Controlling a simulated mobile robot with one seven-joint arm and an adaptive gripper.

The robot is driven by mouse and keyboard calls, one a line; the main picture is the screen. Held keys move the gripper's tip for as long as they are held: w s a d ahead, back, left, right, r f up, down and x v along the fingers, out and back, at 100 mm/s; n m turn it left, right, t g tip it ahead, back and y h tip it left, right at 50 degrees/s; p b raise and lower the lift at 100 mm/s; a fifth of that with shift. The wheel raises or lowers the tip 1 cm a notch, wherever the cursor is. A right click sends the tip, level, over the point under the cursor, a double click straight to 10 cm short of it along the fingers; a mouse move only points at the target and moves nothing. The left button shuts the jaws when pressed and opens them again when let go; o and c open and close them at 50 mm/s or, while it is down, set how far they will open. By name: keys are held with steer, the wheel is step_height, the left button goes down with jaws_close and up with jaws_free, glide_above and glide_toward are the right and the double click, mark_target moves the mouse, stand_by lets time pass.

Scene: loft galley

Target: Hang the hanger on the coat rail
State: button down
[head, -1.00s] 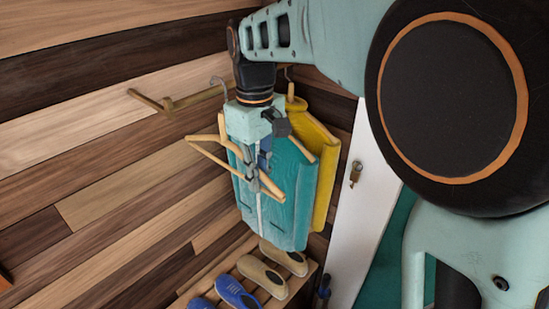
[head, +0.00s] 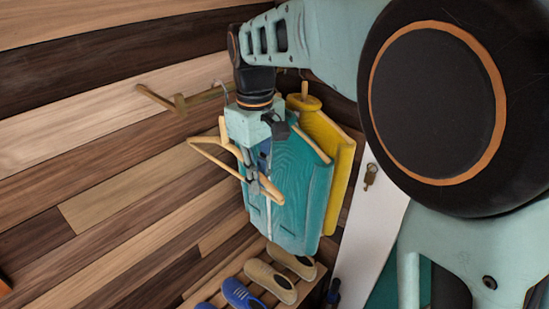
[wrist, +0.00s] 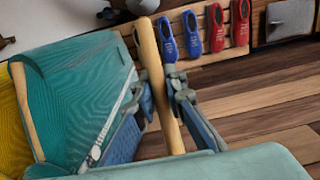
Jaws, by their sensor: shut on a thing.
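The bare wooden hanger (head: 208,157) is in my gripper (head: 254,183), tilted, with its long bar sloping down to the right. In the wrist view the fingers (wrist: 163,105) are shut around its wooden bar (wrist: 152,62). A thin metal hook (head: 219,87) shows above the hanger's top corner and overlaps the rail in the picture. I cannot tell whether it touches the rail. The wooden coat rail (head: 196,99) stands off the plank wall, with its left end free. My wrist hides part of the rail and the hanger's neck.
A teal garment (head: 294,190) hangs close behind my gripper, and a yellow one (head: 336,165) hangs to its right. Shoes (head: 268,281) stand on a wooden rack below. A white panel (head: 364,235) is at right. The wall area left of the hanger is clear.

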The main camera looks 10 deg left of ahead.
steer(key=c, duration=1.9)
jaws_free()
steer(key=shift+r, duration=0.1)
